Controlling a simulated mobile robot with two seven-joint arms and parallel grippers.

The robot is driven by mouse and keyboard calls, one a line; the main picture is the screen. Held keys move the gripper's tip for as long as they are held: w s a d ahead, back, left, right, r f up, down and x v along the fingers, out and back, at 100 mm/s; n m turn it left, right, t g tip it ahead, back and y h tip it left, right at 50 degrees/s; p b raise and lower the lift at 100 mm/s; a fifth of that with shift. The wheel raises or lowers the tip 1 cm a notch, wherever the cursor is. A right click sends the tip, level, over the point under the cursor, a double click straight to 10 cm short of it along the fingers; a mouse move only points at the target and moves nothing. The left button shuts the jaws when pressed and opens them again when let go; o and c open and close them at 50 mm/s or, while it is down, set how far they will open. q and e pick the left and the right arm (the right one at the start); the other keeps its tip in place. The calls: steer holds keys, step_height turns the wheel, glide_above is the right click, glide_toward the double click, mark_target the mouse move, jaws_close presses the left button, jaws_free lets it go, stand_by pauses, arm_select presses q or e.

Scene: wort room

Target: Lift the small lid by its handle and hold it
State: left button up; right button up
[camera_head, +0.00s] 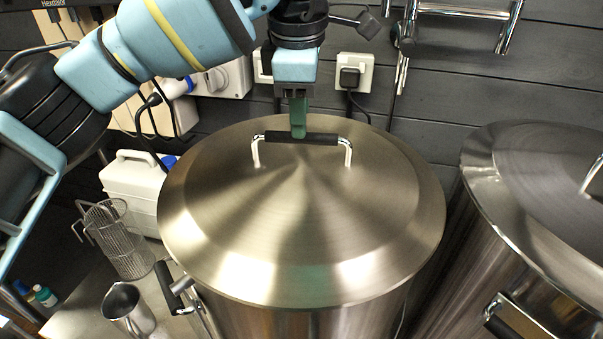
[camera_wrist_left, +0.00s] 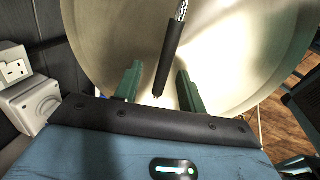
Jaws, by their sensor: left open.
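The round brushed-steel lid (camera_head: 300,225) lies on a steel pot in the middle of the head view. Its handle (camera_head: 320,139) is a black grip on two bent chrome legs, near the lid's far side. My left gripper (camera_head: 298,128) points down at the handle's left part, its green fingers overlapping the grip there. In the left wrist view the black handle (camera_wrist_left: 170,55) runs into the gap between the two spread fingers of the left gripper (camera_wrist_left: 157,78), with the lid (camera_wrist_left: 105,35) behind. Contact cannot be told. My right gripper is not in view.
A second steel vessel (camera_head: 520,240) with a lid stands close on the right. A wire basket (camera_head: 120,240), a metal jug (camera_head: 128,308) and a white container (camera_head: 133,185) stand at the left. A dark plank wall with sockets (camera_head: 353,72) is behind.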

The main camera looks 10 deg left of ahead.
mark_target(302, 143)
arm_select(q)
steer(key=shift+w+d+f, duration=0.1)
steer(key=shift+f, duration=2.45)
steer(key=shift+f+p, duration=0.25)
steer(key=shift+p, duration=0.05)
steer(key=shift+c, duration=0.4)
jaws_close()
steer(key=shift+r, duration=0.1)
